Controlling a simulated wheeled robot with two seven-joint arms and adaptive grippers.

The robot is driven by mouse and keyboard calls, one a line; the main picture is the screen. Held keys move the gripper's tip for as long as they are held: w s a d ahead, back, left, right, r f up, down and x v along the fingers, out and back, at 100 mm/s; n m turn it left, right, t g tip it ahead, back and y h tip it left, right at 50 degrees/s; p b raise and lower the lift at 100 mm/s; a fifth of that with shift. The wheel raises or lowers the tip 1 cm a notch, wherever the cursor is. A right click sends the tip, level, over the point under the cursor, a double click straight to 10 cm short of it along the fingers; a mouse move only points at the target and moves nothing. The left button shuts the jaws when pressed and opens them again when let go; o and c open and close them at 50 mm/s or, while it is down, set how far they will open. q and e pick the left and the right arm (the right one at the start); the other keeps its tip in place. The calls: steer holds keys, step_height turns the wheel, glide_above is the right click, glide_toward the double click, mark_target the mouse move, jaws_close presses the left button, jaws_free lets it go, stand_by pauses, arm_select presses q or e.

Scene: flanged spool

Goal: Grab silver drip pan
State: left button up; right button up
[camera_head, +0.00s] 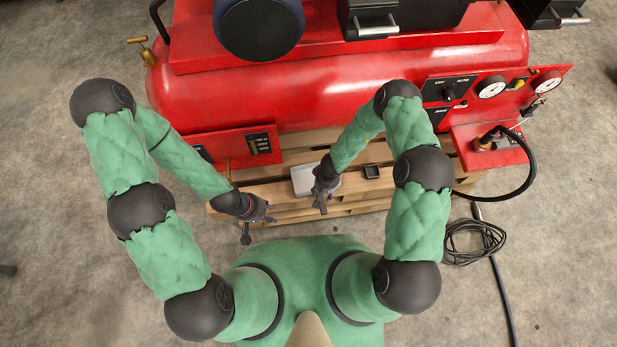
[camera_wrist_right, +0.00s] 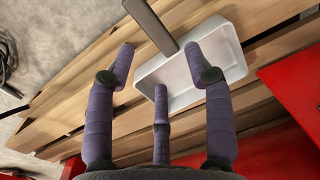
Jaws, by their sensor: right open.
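The silver drip pan (camera_head: 301,180) is a shallow, light grey rectangular tray on the wooden pallet in front of the red compressor. My right gripper (camera_head: 322,203) is at the pan's right side in the head view and hides part of it. In the right wrist view the pan (camera_wrist_right: 222,50) lies just beyond the spread purple fingers of my right gripper (camera_wrist_right: 160,62). Nothing is held between these fingers; contact with the pan cannot be told. My left gripper (camera_head: 261,220) is left of the pan and nearer to me, with its fingers apart and empty.
The red compressor tank (camera_head: 330,85) stands behind the pan on the slatted pallet (camera_head: 350,206). A coiled black hose (camera_head: 474,240) lies on the floor at right.

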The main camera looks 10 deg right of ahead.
steer(key=h, duration=0.1)
steer(key=b, duration=0.3)
glide_above(322, 199)
steer(key=shift+n, duration=0.4)
step_height(322, 199, down, 6)
steer(key=shift+s+f, duration=0.1)
steer(key=shift+d+f+b, duration=0.1)
steer(key=shift+f+b, duration=1.3)
steer(key=shift+f, duration=1.2)
arm_select(q)
steer(key=f, duration=0.5)
steer(key=shift+w+a+f, duration=0.1)
steer(key=shift+a+f, duration=0.2)
arm_select(e)
steer(key=shift+r, duration=0.1)
jaws_close()
